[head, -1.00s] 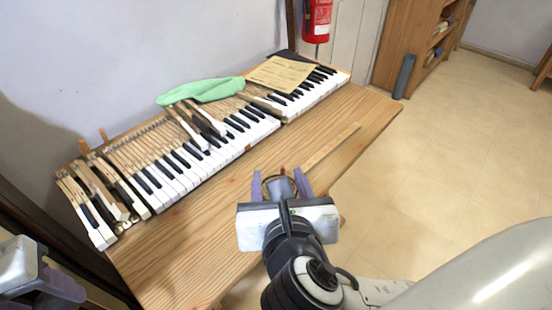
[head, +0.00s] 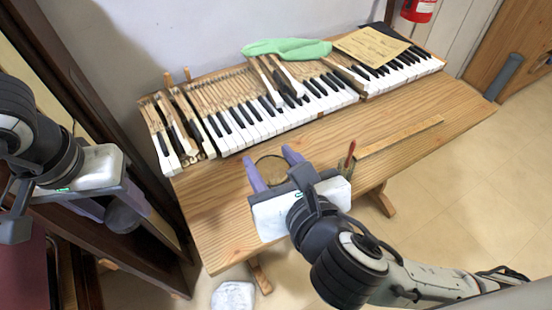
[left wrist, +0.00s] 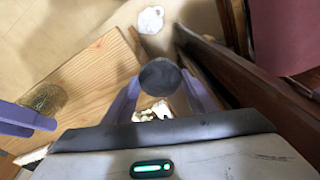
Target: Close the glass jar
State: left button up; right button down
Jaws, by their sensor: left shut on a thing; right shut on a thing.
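A clear glass jar (head: 271,169) sits between the purple fingers of my right gripper (head: 274,166), over the front part of the table. Its round, open-looking mouth faces up, with the wood tone showing through. It also shows at the left in the left wrist view (left wrist: 45,98). My left gripper (head: 122,208) is shut on a dark grey round lid (head: 122,218), off the table's left end. The lid appears as a dark disc between the fingertips in the left wrist view (left wrist: 160,76). Lid and jar are well apart.
The wooden table (head: 212,200) bears piano keys (head: 250,125), a green cloth (head: 287,47), a paper sheet (head: 370,47) and a wooden strip (head: 400,138). A small container with a red stick (head: 349,158) stands near my right gripper. Dark wooden furniture (head: 150,262) is at the left.

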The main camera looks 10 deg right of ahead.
jog(key=shift+w+d+r+m, duration=0.1)
jog(key=shift+d+r+m, duration=0.1)
jog(key=shift+d+m, duration=0.1)
jog(key=s+d+r+m+g+h, duration=0.1)
jog(key=d+m+h, duration=0.6)
jog(key=d, duration=0.7)
jog(key=shift+s+d+r+m+g+h, duration=0.35)
jog(key=shift+s+h, duration=0.25)
jog(key=shift+h, duration=0.6)
